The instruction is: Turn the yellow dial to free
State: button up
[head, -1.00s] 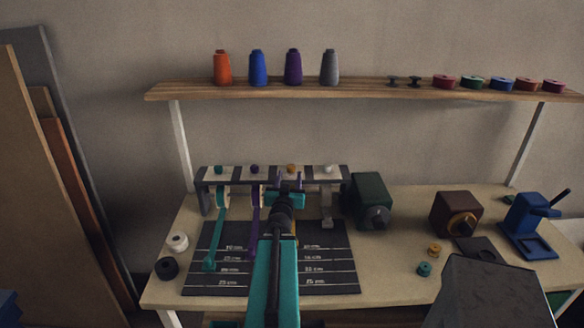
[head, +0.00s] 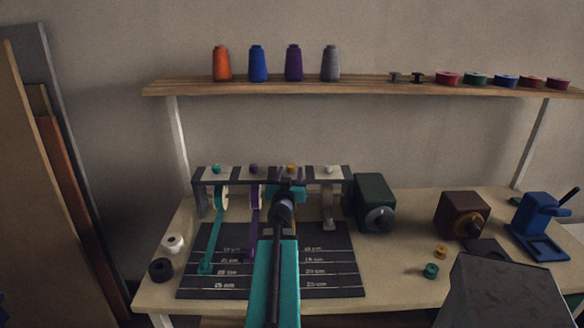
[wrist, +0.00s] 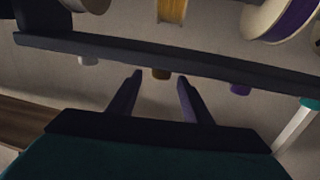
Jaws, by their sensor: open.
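The yellow dial (head: 291,168) is a small orange-yellow knob on top of the rack (head: 240,181) at the back of the bench. It sits on a pale plate, and no marking on it is readable. In the wrist view the dial (wrist: 161,73) looks brownish and lies between the fingertips, with gaps to both sides. My gripper (head: 287,180) is open, its purple fingers (wrist: 160,85) pointing at the dial. I cannot tell how far off the tips are. A yellow ribbon spool (wrist: 172,10) shows beyond the rack bar; my arm mostly hides it in the head view.
Teal (head: 216,169), purple (head: 254,169) and white (head: 329,169) knobs line the same rack. A dark green box (head: 374,200) stands right of it. A wooden shelf (head: 380,86) with thread cones runs above. A dark measuring mat (head: 335,262) lies in front.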

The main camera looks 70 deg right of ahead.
jog(key=shift+x, duration=0.85)
jog(key=shift+b+x, duration=0.4)
jog(key=shift+x, duration=3.1)
jog(key=shift+w, duration=0.15)
jog(key=c, duration=1)
jog(key=shift+a, duration=0.35)
jog(key=shift+c, duration=0.3)
jog(key=shift+d+r, duration=0.1)
jog(key=shift+d, duration=0.15)
jog(key=shift+b, duration=0.3)
